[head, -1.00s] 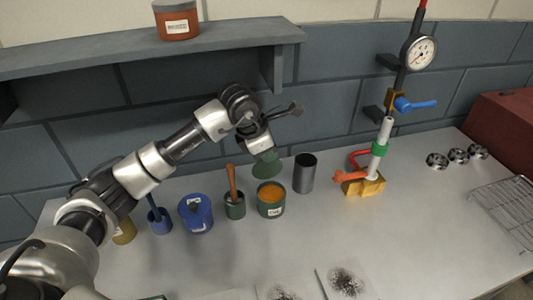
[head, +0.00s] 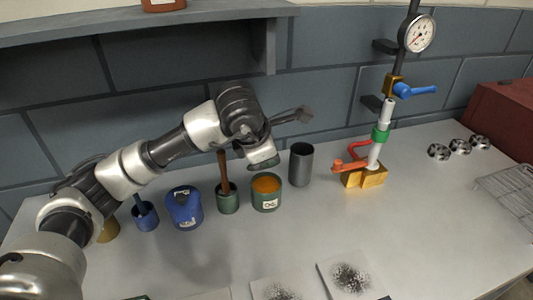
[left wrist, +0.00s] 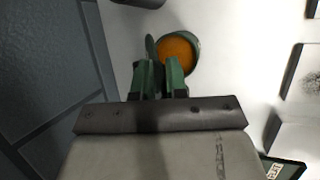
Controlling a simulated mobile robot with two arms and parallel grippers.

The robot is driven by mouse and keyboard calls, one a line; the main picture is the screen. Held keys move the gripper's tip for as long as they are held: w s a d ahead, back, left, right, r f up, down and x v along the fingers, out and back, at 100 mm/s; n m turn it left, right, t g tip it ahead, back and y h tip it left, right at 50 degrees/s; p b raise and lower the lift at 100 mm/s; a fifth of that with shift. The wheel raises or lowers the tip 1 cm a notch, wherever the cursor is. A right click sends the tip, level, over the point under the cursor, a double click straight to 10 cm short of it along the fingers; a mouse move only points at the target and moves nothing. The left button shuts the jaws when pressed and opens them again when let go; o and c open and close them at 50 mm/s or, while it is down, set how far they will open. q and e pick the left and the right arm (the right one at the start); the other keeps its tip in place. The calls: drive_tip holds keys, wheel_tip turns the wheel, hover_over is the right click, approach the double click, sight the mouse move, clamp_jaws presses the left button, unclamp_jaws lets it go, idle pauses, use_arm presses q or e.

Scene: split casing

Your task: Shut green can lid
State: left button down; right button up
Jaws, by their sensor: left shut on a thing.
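The green can (head: 266,199) stands on the bench with its top open and orange contents (head: 266,184) showing. The can also shows in the left wrist view (left wrist: 196,48). The green lid (head: 265,165) is tilted just above the can's back rim, apart from a closed position. In the left wrist view the lid (left wrist: 150,48) shows nearly edge-on beside the can's opening. My left gripper (head: 262,157) is shut on the lid; its fingers (left wrist: 160,78) partly hide it. I cannot tell whether the lid touches the rim. My right gripper is not in view.
A small green pot with a brown handle (head: 223,172) stands close left of the can, and a dark grey cup (head: 301,166) close right. A blue can (head: 184,208) is further left. A gauge stand (head: 382,135) is at the right. The bench in front is mostly clear.

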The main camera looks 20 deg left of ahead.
use_arm(q)
drive_tip(key=shift+s+d+f, duration=0.1)
drive_tip(key=shift+s+f, duration=0.05)
drive_tip(key=shift+f, duration=0.05)
drive_tip(key=c, duration=1.3)
unclamp_jaws()
drive_tip(key=shift+r, duration=0.2)
drive_tip(key=shift+s+r, duration=0.1)
drive_tip(key=shift+r, duration=0.25)
drive_tip(key=b+v, duration=0.1)
drive_tip(key=v, duration=0.9)
